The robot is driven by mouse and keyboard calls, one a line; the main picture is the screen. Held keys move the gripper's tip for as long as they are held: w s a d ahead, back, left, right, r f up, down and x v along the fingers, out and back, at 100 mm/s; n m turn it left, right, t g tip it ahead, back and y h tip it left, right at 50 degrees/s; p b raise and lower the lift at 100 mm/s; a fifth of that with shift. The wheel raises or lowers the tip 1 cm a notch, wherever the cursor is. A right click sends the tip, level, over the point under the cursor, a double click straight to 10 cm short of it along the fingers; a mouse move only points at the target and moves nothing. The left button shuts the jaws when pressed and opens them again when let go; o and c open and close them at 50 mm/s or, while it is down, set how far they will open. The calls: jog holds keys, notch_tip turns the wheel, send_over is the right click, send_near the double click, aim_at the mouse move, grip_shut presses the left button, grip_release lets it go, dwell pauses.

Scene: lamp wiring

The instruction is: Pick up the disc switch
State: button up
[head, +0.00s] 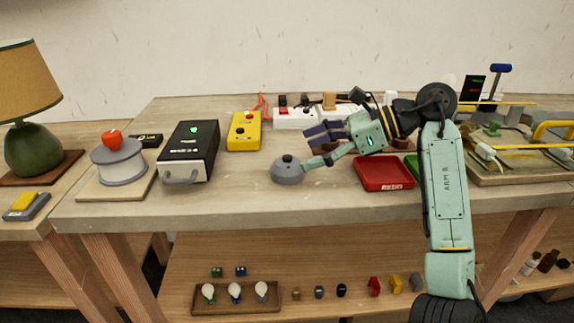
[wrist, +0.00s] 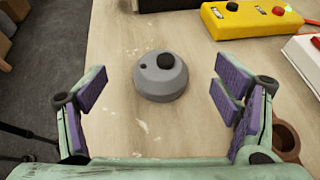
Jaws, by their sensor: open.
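The disc switch is a grey round puck with a black knob on top (head: 287,170). It sits upright on the wooden workbench, left of the red tray. In the wrist view the disc switch (wrist: 160,77) lies ahead, between and a little beyond the two fingers. My gripper (head: 307,150) is open and empty, with its purple-padded fingers spread wide. It comes in from the right in the head view, and one finger reaches close beside the switch. In the wrist view my gripper (wrist: 160,95) shows clear bench between each finger and the switch; no contact is visible there.
A yellow control box (head: 243,131) and a black box with a handle (head: 188,151) stand behind and left. The red tray (head: 383,173) is at the right. White sockets (head: 295,118) stand at the back. Bench in front of the switch is clear.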

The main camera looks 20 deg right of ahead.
aim_at(291, 159)
jog(key=shift+f+p+x, duration=0.15)
jog(key=shift+p+x, duration=0.3)
jog(key=shift+x, duration=1.05)
jog(key=shift+f+p+x, duration=0.15)
jog(key=shift+p+x, duration=0.25)
jog(key=shift+x, duration=1.05)
jog(key=shift+d, duration=0.15)
jog(key=shift+c, duration=0.5)
jog(key=c, duration=1.3)
jog(key=shift+o, duration=0.2)
jog(key=shift+r, duration=0.1)
